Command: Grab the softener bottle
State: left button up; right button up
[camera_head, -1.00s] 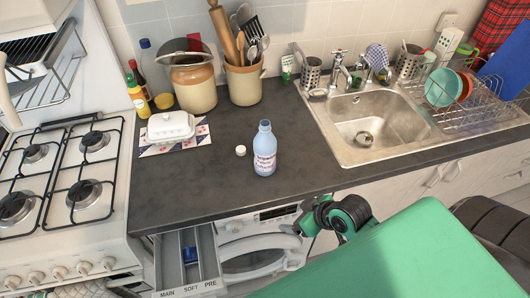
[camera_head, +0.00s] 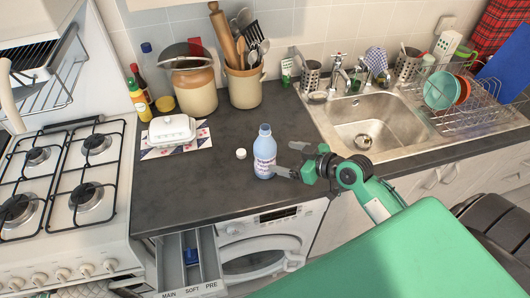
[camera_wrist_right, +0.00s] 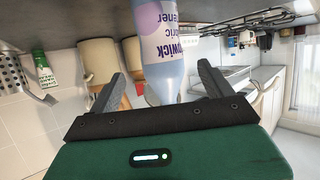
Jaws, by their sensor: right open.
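The softener bottle (camera_head: 265,153), pale blue with a white label and no cap on its neck, stands upright on the dark counter. Its white cap (camera_head: 241,154) lies just left of it. My right gripper (camera_head: 284,158) is open, at the bottle's right side, with its fingers pointing at the bottle. In the right wrist view, which is upside down, the bottle (camera_wrist_right: 160,50) shows between the two spread fingers. I cannot tell whether a finger touches it. My left gripper is not in view.
The washer's detergent drawer (camera_head: 208,257) is pulled out below the counter. A white butter dish (camera_head: 172,130) on a patterned mat, a utensil crock (camera_head: 243,87) and a lidded jar (camera_head: 194,90) stand behind and left. The sink (camera_head: 365,130) is to the right.

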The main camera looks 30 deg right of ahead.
aim_at(265, 153)
jog(key=p+x, duration=0.3)
jog(key=x, duration=0.5)
jog(key=shift+f, duration=0.1)
jog(key=shift+w+a+f, duration=0.1)
jog(key=shift+a+f, duration=0.05)
jog(key=shift+f, duration=0.05)
jog(key=shift+c, duration=0.2)
jog(key=shift+r, duration=0.1)
jog(key=c, duration=1.4)
jog(key=shift+o, duration=0.2)
